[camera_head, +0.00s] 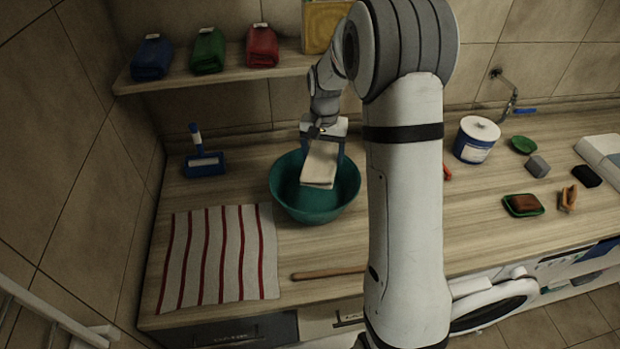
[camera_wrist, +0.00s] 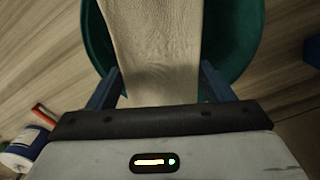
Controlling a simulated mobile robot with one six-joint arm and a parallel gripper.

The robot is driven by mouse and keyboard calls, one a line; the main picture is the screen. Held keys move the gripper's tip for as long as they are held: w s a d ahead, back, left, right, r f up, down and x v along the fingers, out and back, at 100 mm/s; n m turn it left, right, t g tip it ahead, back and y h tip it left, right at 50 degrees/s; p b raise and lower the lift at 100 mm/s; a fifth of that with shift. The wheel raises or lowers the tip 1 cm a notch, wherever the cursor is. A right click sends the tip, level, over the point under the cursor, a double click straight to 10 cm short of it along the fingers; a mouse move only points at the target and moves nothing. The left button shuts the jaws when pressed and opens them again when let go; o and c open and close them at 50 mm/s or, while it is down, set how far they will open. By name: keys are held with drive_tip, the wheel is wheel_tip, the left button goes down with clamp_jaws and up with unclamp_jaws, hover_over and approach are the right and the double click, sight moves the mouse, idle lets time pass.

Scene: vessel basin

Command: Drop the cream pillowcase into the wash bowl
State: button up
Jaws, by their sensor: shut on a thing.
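The cream pillowcase (camera_head: 319,166) is a folded cloth held in my gripper (camera_head: 322,146), and it hangs over the teal wash bowl (camera_head: 285,195). In the wrist view the pillowcase (camera_wrist: 151,45) lies between the two blue fingers of my gripper (camera_wrist: 155,85), with the bowl (camera_wrist: 232,45) behind it. My gripper is shut on the pillowcase. The cloth covers part of the bowl's inside, and I cannot tell whether its lower end touches the bowl.
A striped cloth (camera_head: 218,255) lies left of the bowl, with a wooden stick (camera_head: 328,273) in front. A blue brush (camera_head: 203,163) lies behind left. A white and blue tub (camera_head: 476,139) and a soap dish (camera_head: 523,205) are right. Folded towels (camera_head: 208,51) sit on the shelf above.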

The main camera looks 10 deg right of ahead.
wheel_tip(320, 180, down, 6)
drive_tip(key=b, duration=0.3)
drive_tip(key=shift+s+a+r, duration=0.1)
drive_tip(key=shift+a, duration=0.05)
drive_tip(key=o, duration=1.2)
drive_tip(key=shift+r, duration=0.1)
wheel_tip(320, 180, up, 7)
drive_tip(key=shift+r+b, duration=0.2)
drive_tip(key=shift+b, duration=0.75)
drive_tip(key=shift+r, duration=0.15)
